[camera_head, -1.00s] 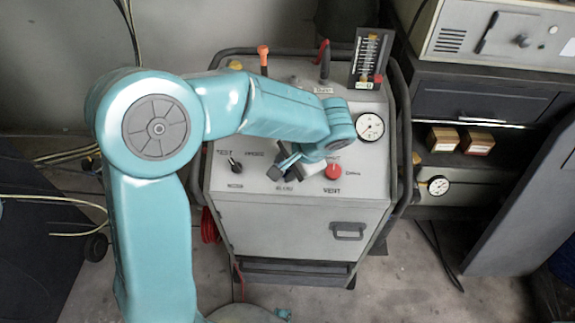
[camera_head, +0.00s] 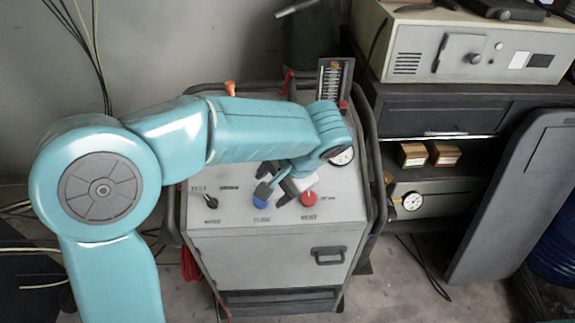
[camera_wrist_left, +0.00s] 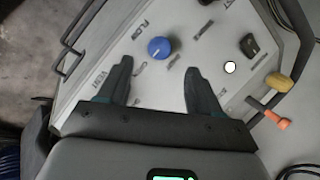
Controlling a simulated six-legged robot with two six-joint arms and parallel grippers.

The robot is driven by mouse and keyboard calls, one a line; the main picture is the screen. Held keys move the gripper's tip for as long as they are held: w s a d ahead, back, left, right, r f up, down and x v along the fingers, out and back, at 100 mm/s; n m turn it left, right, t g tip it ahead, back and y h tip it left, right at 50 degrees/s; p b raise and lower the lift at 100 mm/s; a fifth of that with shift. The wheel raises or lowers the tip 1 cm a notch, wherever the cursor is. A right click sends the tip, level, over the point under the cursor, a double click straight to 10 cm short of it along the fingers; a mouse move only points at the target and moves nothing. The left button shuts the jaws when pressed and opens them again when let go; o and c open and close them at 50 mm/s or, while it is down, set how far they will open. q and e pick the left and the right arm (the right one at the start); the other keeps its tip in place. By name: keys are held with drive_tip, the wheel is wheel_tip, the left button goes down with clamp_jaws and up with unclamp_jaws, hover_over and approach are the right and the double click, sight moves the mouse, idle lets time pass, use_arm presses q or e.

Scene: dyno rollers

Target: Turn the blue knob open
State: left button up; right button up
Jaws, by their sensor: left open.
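In the wrist view the open left gripper (camera_wrist_left: 157,66) shows both dark fingers apart. Contact with the knob cannot be told. My right gripper is not in view.
A round gauge (camera_head: 343,157) is at the panel's upper right. An orange-tipped lever (camera_head: 230,88) rises behind. A shelf (camera_head: 440,122) with boxes stands to the right.

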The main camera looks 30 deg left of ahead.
use_arm(q)
drive_tip(key=p+v, duration=0.1)
drive_tip(key=v, duration=0.7)
drive_tip(key=shift+d+r, duration=0.2)
drive_tip(key=shift+r, duration=0.15)
drive_tip(key=shift+d, duration=0.1)
